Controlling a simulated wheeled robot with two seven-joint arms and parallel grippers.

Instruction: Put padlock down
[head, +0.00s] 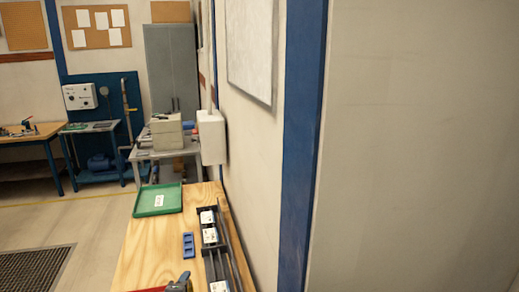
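I cannot make out a padlock in the head view. Neither of my grippers shows, so I cannot see whether one holds it. The wooden bench (140,262) runs up from the bottom edge. A green tray (147,212) with a white label lies at its far end.
A blue block with recesses (188,245) lies on the bench. Right of it, several white modules (210,236) sit in a dark rack along the wall. A grey table (147,155) with a box stands beyond. Bare wood lies left of the blue block.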

